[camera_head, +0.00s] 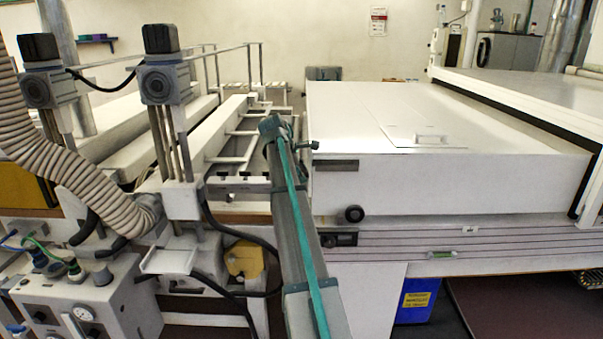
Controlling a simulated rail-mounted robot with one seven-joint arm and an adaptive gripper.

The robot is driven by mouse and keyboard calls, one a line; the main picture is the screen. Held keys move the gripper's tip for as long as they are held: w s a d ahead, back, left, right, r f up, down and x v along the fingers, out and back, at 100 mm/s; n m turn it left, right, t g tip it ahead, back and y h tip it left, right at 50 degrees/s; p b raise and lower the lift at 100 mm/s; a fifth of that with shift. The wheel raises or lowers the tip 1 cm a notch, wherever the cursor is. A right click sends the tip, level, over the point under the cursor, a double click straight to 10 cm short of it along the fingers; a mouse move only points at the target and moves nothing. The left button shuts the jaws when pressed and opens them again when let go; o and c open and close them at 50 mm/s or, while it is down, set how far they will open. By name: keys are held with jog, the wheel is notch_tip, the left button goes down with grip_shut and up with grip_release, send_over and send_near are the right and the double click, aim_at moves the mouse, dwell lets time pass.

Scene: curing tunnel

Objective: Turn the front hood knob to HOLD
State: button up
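A round black knob (354,214) sits low on the front face of the white hood (450,185), near its left end. It is small in the picture. I cannot read any HOLD mark or tell which way the knob points. The hood's lid is down flat, with a small handle plate on top. I cannot make out my gripper anywhere in the camera_head view, and nothing is seen touching the knob.
A long grey beam with teal edging (297,230) rises from the bottom centre, left of the knob. A ribbed hose (75,165) and a control box (85,300) with several knobs stand at left. A blue bin (417,300) is below the hood. Space before the knob looks clear.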

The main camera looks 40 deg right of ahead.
jog(key=c, duration=0.4)
jog(key=shift+c, duration=0.2)
jog(key=shift+s+f, duration=0.1)
jog(key=shift+s+a+f+t+h, duration=0.1)
jog(key=shift+a+t+h, duration=0.05)
jog(key=shift+t+h, duration=0.25)
jog(key=shift+s+a+f+m+t+h+b, duration=0.1)
jog(key=shift+f+m+t+h+b, duration=0.1)
jog(key=shift+t+h+b, duration=0.3)
jog(key=shift+s+f+m+t+h+b, duration=0.1)
jog(key=shift+m+t+h+b, duration=0.1)
jog(key=shift+t+h+b, duration=0.3)
jog(key=shift+m+t+h+b, duration=0.4)
jog(key=shift+t+h+b, duration=0.4)
jog(key=shift+b, duration=0.4)
jog(key=shift+h+b, duration=0.3)
jog(key=shift+b, duration=0.15)
jog(key=shift+w+r+t, duration=0.1)
jog(key=shift+t, duration=0.2)
